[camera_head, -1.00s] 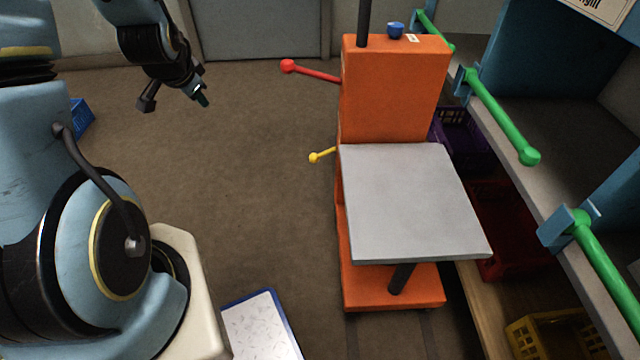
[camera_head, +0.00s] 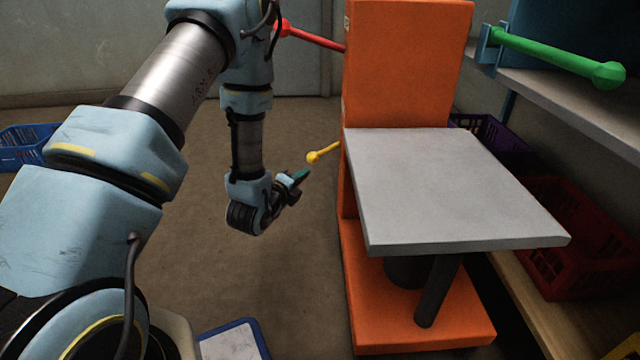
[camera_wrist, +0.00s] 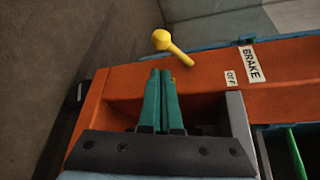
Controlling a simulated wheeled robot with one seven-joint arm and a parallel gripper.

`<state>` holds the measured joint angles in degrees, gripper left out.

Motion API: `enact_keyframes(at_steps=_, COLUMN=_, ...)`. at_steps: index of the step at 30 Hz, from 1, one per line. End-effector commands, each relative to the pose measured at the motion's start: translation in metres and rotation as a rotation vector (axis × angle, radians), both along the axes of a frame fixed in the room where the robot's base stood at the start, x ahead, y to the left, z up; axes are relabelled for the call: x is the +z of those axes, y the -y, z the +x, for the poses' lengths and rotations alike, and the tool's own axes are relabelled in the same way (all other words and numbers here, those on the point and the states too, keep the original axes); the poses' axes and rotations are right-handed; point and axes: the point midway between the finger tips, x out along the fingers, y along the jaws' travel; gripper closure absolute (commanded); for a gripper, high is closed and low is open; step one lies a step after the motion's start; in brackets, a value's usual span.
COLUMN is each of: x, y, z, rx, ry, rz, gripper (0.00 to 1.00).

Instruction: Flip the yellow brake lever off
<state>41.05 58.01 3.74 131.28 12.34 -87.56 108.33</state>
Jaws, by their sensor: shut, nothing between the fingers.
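The yellow brake lever (camera_head: 322,153) sticks out to the left from the side of the orange machine (camera_head: 398,62), its ball end slightly lower. My gripper (camera_head: 303,174) is shut and empty, just left of and a little below the lever's ball in the head view. In the wrist view the lever (camera_wrist: 172,46) shows just beyond my gripper's green fingertips (camera_wrist: 161,74). I cannot tell whether they touch.
The grey platform (camera_head: 440,180) juts out right of the lever. A red lever (camera_head: 315,37) stands higher on the machine. A green-handled bar (camera_head: 560,57) and red crate (camera_head: 580,240) are at right. A blue crate (camera_head: 25,140) lies far left.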

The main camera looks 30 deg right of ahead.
Motion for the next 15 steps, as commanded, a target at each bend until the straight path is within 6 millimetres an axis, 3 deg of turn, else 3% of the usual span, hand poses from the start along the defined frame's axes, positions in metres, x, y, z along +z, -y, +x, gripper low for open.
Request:
enact_keyframes(at_steps=1, x=-0.007, y=0.0023, z=-0.0023, rx=-0.009, ry=0.015, rz=0.0, gripper=1.0)
enact_keyframes(at_steps=15, x=-0.0069, y=0.0064, z=-0.0017, rx=-0.017, ry=0.033, rz=0.001, gripper=1.0)
